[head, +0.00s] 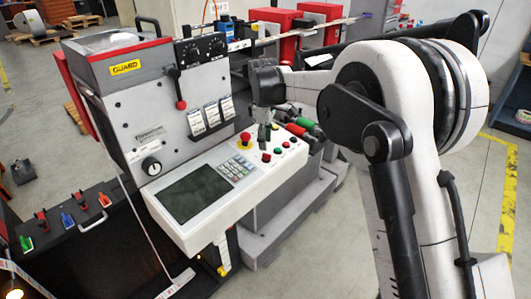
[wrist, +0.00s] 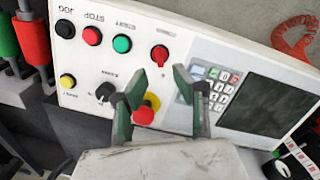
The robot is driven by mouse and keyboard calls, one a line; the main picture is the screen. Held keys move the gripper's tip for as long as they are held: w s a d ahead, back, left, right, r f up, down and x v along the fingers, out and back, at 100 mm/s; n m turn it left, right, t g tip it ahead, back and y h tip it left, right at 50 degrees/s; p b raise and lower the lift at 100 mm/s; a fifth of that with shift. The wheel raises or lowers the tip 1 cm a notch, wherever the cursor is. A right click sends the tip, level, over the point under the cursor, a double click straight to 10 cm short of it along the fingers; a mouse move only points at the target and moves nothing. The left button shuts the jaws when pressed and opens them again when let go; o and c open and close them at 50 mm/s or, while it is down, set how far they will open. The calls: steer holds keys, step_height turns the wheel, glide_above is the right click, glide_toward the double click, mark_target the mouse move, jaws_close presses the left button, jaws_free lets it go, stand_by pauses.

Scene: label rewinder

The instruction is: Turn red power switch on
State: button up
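The red power switch (wrist: 160,54) is a small red rotary knob on the white control panel (wrist: 258,52). It lies beyond my fingertips in the wrist view. In the head view the switch (head: 266,157) shows just below my gripper (head: 264,134). In the wrist view my gripper (wrist: 152,88) is open and empty, its two dark green-grey fingers apart. The red emergency stop (wrist: 146,113) on its yellow base appears between the fingers. The gap between fingertips and panel is hard to judge.
Beside the switch are a green button (wrist: 122,43), a red stop button (wrist: 92,36), a jog button (wrist: 65,28) and a black knob (wrist: 105,92). The keypad (wrist: 218,88) and screen (wrist: 268,103) lie on the right. Red and green handles (wrist: 33,42) stand at the left.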

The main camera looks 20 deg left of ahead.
mark_target(265, 154)
steer(key=f, duration=0.5)
steer(key=shift+w+f, duration=0.2)
steer(key=shift+f, duration=0.1)
jaws_close()
